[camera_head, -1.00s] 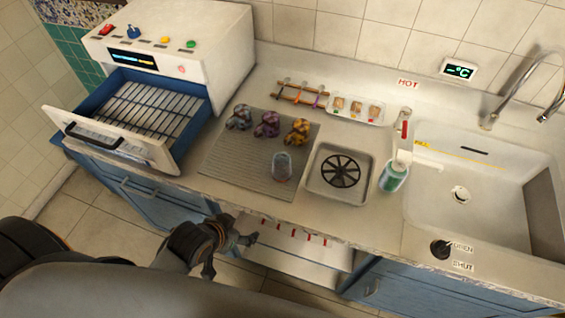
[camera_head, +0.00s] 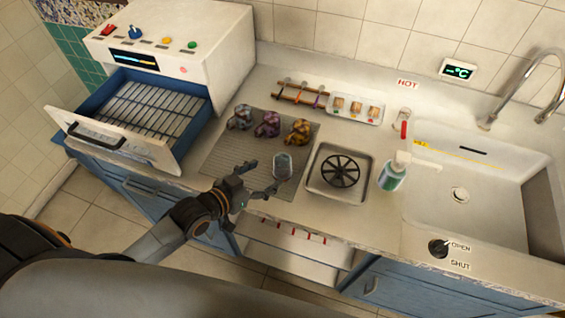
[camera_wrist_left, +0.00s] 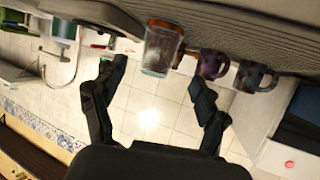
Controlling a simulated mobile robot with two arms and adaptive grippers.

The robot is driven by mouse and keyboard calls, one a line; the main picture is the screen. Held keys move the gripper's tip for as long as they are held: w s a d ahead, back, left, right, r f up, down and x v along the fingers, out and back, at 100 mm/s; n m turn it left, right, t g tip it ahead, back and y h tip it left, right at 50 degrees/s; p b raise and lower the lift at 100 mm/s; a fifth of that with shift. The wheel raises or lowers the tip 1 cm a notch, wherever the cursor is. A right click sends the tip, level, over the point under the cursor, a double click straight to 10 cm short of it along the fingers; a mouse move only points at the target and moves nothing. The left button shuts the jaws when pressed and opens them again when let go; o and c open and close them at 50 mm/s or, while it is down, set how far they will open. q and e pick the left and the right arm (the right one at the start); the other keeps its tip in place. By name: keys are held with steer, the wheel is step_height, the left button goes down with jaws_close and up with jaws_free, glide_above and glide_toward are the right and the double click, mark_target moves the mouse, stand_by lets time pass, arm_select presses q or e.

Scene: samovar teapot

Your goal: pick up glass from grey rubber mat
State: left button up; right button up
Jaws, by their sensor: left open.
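A clear glass (camera_head: 283,166) stands upright on the grey rubber mat (camera_head: 222,160), near its front right edge. My left gripper (camera_head: 266,179) is open and empty, just left and in front of the glass at counter height. In the left wrist view the picture is upside down, and the glass (camera_wrist_left: 160,50) shows ahead between the two spread fingers (camera_wrist_left: 157,74). The fingers appear apart from it. The mat (camera_wrist_left: 240,35) runs along the top of that view. My right gripper is not in view.
A burner (camera_head: 341,171) is right of the glass, then a soap bottle (camera_head: 392,174) and sink. An open drawer (camera_head: 115,140) juts out at left.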

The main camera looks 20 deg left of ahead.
mark_target(276, 168)
arm_select(q)
steer(key=x, duration=0.2)
steer(key=shift+w+d+f, duration=0.1)
steer(key=shift+w+f, duration=0.05)
steer(key=shift+w, duration=0.2)
steer(key=shift+w+d+p, duration=0.1)
steer(key=shift+w+p, duration=0.1)
steer(key=shift+p, duration=0.1)
steer(key=shift+p+x, duration=0.65)
steer(key=shift+x, duration=1.75)
steer(key=shift+s+d, duration=0.1)
steer(key=c, duration=1.3)
